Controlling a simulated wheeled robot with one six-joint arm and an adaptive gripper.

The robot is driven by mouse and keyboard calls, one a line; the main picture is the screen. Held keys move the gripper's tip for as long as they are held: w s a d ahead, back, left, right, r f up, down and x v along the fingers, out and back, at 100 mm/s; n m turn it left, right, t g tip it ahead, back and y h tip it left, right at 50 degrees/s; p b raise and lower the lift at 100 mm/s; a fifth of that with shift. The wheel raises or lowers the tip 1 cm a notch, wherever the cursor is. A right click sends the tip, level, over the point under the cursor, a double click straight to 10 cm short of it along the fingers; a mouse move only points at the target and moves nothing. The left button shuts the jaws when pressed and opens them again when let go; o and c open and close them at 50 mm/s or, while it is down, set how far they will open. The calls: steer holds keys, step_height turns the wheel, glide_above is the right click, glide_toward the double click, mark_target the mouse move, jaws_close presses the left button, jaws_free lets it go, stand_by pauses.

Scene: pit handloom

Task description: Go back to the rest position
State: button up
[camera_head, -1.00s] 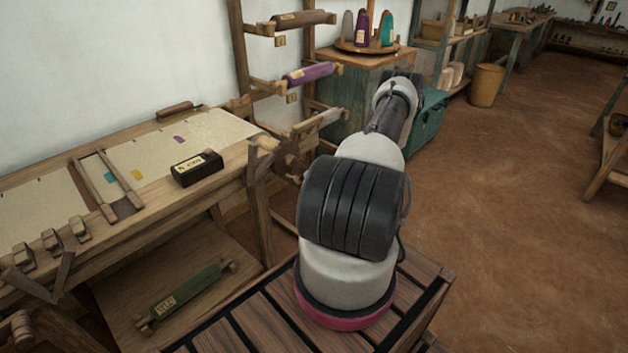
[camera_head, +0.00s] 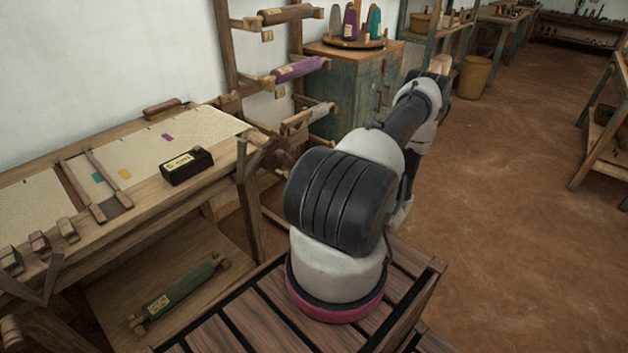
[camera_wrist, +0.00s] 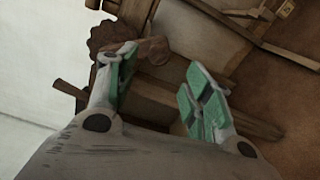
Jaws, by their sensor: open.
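My gripper (camera_wrist: 162,95) shows in the wrist view with its two green-padded fingers spread apart and nothing between them. Behind the fingers, wooden loom parts and a toothed wooden wheel (camera_wrist: 113,36) show at a distance that I cannot judge. In the head view my arm stands folded on my slatted wooden base, with its elbow raised toward the back. The gripper itself cannot be made out in the head view.
The loom (camera_head: 215,190) stands at left with a black labelled block (camera_head: 187,167) on it. A rack holds a purple roll (camera_head: 298,70). A blue-green cabinet (camera_head: 350,95) bears several cones.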

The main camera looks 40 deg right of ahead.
steer(key=shift+s, duration=1.05)
steer(key=shift+d, duration=0.1)
